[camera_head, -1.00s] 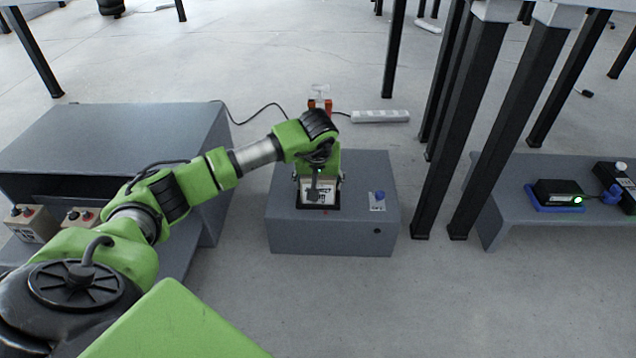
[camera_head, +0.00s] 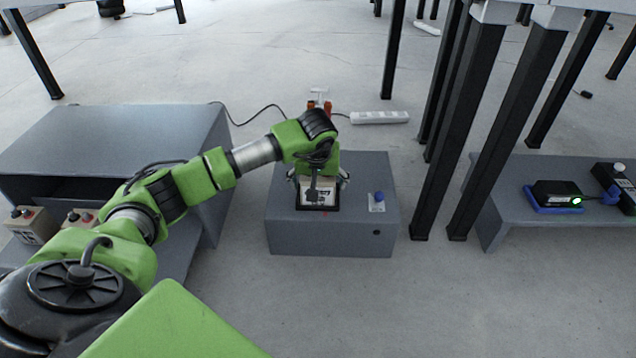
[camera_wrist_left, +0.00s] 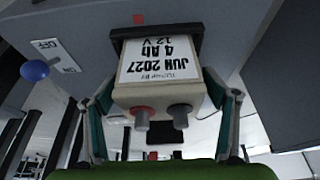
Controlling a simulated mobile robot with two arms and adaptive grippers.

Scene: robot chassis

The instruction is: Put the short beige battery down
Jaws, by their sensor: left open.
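The short beige battery (camera_head: 318,191) sits in the dark-rimmed slot on top of the grey box (camera_head: 290,235). In the left wrist view the battery (camera_wrist_left: 160,65) shows its white label with "12 V 4 Ah JUN 2027", a red terminal and a grey terminal. Its far end is inside the black slot rim (camera_wrist_left: 156,31). My left gripper (camera_head: 318,183) is over the battery, pointing down. It is open, with one finger on each side of the battery and gaps showing in the left wrist view (camera_wrist_left: 160,110). My right gripper is not in view.
A blue ON/OFF knob (camera_head: 379,196) stands on the box right of the slot. Two beige batteries (camera_head: 30,222) (camera_head: 80,217) are on the left shelf. A black device with a green light (camera_head: 556,193) sits on the right bench. Black table legs (camera_head: 500,130) stand nearby.

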